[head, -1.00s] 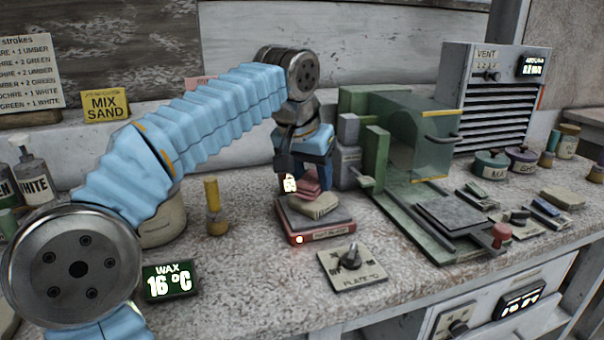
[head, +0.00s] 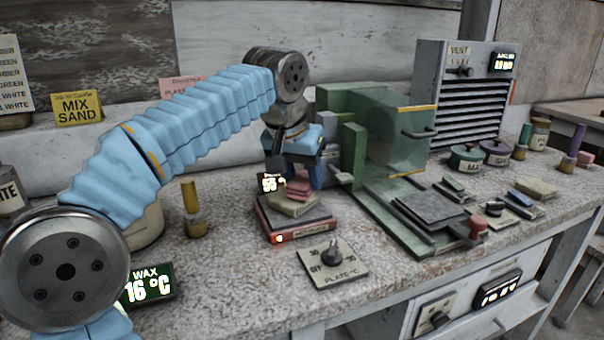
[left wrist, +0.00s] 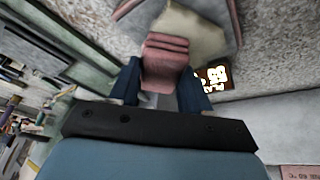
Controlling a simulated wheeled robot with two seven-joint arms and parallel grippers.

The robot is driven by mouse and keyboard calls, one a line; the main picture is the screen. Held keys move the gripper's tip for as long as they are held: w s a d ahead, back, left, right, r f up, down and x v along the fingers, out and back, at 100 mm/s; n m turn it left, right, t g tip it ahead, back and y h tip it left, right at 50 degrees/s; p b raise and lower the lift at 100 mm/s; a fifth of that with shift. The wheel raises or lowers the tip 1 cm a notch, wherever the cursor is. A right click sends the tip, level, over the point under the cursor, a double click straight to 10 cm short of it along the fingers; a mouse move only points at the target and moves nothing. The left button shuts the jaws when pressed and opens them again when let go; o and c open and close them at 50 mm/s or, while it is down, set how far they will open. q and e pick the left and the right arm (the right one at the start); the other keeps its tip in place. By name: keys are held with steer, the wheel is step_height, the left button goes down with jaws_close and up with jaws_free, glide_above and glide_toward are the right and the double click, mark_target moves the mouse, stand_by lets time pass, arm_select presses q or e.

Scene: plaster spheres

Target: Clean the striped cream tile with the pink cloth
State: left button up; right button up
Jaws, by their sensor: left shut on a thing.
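The pink cloth (head: 299,188), a folded pad, is held between the fingers of my left gripper (head: 297,178), which is shut on it. A cream tile (head: 289,207) lies on the grey top of a red-sided hotplate (head: 303,234), directly under the cloth. The cloth appears to touch or nearly touch the tile; I cannot tell which. In the left wrist view the cloth (left wrist: 165,62) sits between the blue fingers and overlaps part of the tile (left wrist: 190,30). I can make out no stripes or dirt on it. My right gripper is not in view.
A small lit display (head: 271,183) stands behind the hotplate. A dial plate (head: 333,263) lies in front. A green press-like frame (head: 356,150) with a clear hood (head: 403,140) stands close on the right. A yellow-handled brush (head: 192,205) stands left. Another cream block (head: 537,188) lies far right.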

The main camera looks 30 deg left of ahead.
arm_select(q)
steer(key=shift+f, duration=0.35)
